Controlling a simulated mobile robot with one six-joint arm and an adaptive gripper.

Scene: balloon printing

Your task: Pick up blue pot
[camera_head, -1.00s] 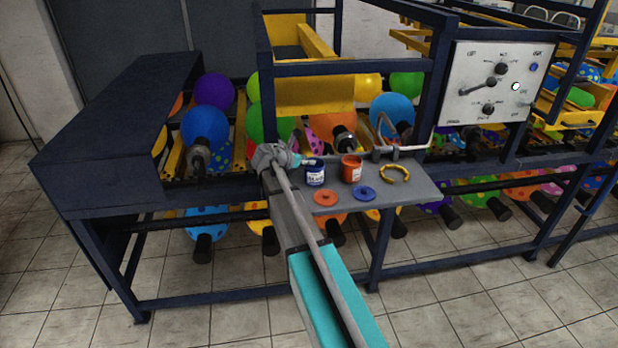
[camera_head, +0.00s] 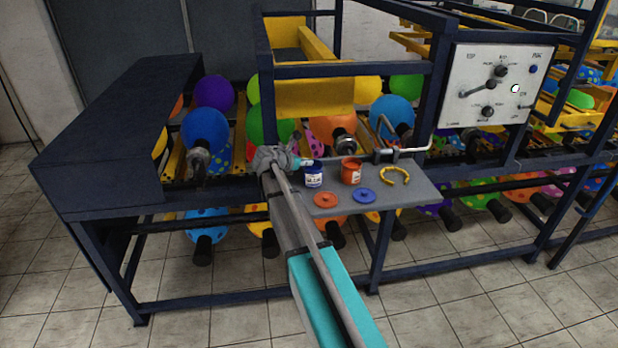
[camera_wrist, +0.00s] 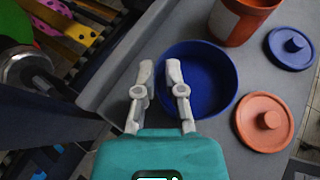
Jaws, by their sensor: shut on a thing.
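The blue pot (camera_head: 314,175) stands upright on the left part of a grey shelf, with a white label on its side. In the wrist view the blue pot (camera_wrist: 218,82) is seen from above and its dark blue inside shows. My gripper (camera_wrist: 159,72) is at its left wall, with one finger over the inside and the other outside. It is shut on the pot's rim. In the head view my gripper (camera_head: 303,162) reaches the pot from the left, and its fingertips are too small to make out.
An orange pot (camera_head: 351,172) stands close to the right. An orange lid (camera_head: 325,200), a blue lid (camera_head: 364,196) and a yellow horseshoe-shaped thing (camera_head: 394,176) lie on the grey shelf (camera_head: 425,187). Balloons on the machine (camera_head: 204,128) are behind the shelf.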

